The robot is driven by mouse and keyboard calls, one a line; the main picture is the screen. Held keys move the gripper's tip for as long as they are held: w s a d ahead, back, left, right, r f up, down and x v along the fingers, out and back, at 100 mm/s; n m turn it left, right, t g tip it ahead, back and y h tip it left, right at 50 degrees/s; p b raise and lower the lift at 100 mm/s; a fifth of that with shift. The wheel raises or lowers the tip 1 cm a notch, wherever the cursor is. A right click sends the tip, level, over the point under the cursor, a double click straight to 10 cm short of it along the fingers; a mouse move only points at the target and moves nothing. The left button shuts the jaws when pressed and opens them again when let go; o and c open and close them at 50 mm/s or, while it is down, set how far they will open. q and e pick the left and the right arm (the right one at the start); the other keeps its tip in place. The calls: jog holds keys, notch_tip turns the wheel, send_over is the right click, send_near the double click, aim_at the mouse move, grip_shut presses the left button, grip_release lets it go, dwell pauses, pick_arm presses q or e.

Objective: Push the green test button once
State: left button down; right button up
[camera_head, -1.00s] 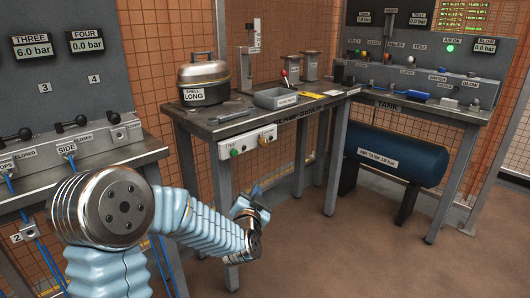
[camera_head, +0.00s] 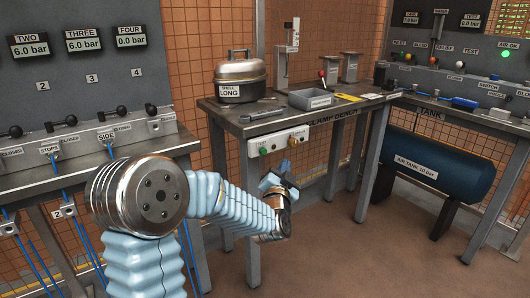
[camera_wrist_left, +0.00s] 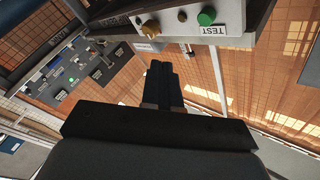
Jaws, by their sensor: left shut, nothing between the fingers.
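The green test button (camera_head: 263,151) is at the left end of a white control box (camera_head: 278,143) on the front of the clamp bench. In the left wrist view the green button (camera_wrist_left: 206,17) shows at the top, right of centre, beside a TEST label (camera_wrist_left: 213,31). My left gripper (camera_head: 272,183) is below the box in the head view, apart from it. In the left wrist view its fingers (camera_wrist_left: 162,70) are shut and empty, pointing up the picture, below and left of the button. My right gripper is not in view.
An orange knob (camera_head: 293,141) sits on the same box, right of the button. A blue air tank (camera_head: 430,160) is to the right. Floor in front is clear.

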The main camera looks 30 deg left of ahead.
aim_at(263, 151)
pick_arm(q)
jog(key=w+a, duration=0.2)
jog(key=a, duration=0.4)
jog(key=shift+w, duration=0.2)
jog(key=shift+b, duration=0.3)
dwell(1.6)
jog(key=shift+w+a, duration=0.15)
jog(key=shift+a, duration=0.2)
